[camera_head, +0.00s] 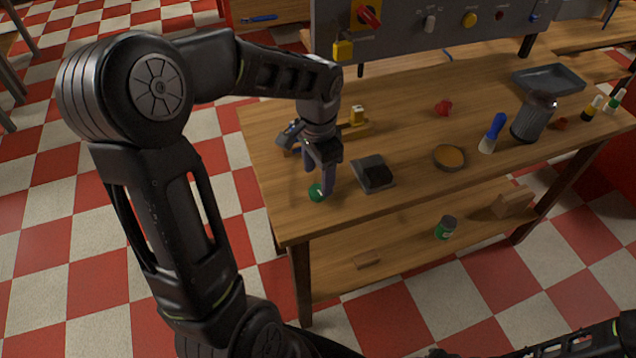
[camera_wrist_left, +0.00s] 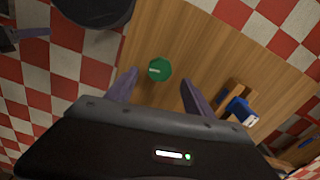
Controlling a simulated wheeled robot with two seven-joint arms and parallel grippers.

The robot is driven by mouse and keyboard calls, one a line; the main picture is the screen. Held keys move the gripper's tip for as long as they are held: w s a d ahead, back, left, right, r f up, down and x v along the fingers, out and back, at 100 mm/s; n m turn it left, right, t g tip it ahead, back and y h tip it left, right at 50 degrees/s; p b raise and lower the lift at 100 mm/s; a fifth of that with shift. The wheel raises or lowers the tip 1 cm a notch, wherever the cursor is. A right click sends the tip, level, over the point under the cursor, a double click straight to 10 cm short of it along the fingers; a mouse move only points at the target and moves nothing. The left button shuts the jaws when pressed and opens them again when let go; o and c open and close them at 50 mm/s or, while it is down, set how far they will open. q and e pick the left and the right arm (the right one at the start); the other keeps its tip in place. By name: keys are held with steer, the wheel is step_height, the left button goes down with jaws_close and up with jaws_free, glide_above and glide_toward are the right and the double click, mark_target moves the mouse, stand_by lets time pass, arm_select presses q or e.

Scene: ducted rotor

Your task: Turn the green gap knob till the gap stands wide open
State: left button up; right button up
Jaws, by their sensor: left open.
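The green knob (camera_head: 317,192) sits near the front left of the wooden table, with a pale mark on its top. In the left wrist view the green knob (camera_wrist_left: 158,69) lies beyond and between my spread fingertips. My left gripper (camera_head: 321,178) is open above the table, close over the knob, pointing down. Its two fingers also show in the left wrist view (camera_wrist_left: 158,84), with nothing held between them. I cannot tell whether a finger touches the knob. The gap itself cannot be made out. My right gripper is out of view.
A dark box (camera_head: 373,174) stands just right of the knob. A yellow-and-wood piece (camera_head: 355,124) is behind my gripper. A shallow orange-filled dish (camera_head: 449,157), a blue-handled brush (camera_head: 493,133) and a dark canister (camera_head: 533,117) stand farther right. A control panel (camera_head: 430,25) rises behind.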

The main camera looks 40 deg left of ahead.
mark_target(318, 190)
arm_select(q)
steer(key=shift+r, duration=1.75)
steer(key=shift+f, duration=0.1)
